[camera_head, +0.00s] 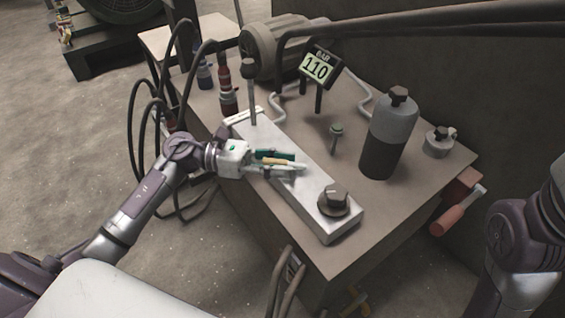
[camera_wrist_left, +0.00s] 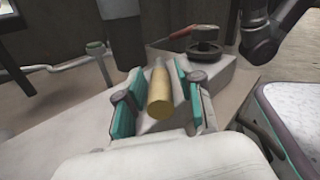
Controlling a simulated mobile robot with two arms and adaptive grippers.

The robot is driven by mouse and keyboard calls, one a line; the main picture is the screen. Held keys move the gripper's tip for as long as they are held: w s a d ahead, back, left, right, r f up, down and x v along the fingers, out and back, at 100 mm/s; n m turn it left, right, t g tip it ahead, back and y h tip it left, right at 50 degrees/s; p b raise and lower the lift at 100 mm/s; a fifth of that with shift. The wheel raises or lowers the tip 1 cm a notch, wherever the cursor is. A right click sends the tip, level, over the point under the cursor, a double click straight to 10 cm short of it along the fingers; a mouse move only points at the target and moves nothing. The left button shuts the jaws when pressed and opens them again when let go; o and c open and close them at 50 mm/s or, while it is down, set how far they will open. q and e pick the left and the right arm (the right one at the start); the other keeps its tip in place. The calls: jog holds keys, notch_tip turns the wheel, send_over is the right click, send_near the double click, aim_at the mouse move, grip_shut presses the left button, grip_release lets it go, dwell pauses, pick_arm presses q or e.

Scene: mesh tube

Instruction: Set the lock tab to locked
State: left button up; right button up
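My left gripper (camera_head: 287,162) is over the middle of the long white panel (camera_head: 305,196), its fingers pointing right toward the black dial knob (camera_head: 334,199). Between its teal pads is a yellow handle-like piece (camera_head: 274,162) with a pale front end. The knob also shows ahead in that view (camera_wrist_left: 203,50). I cannot pick out the lock tab for certain. My right gripper is outside both views.
An upright lever (camera_head: 251,90) stands at the panel's far end. Behind are a display (camera_head: 317,66) reading 110 BAR, a small post (camera_head: 336,135) and a grey-black bottle (camera_head: 390,135). A red-handled tool (camera_head: 455,213) is at the table's right side. Cables hang at left.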

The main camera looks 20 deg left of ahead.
pick_arm(q)
jog(key=shift+a, duration=0.1)
jog(key=v, duration=1.2)
jog(key=shift+c, duration=0.3)
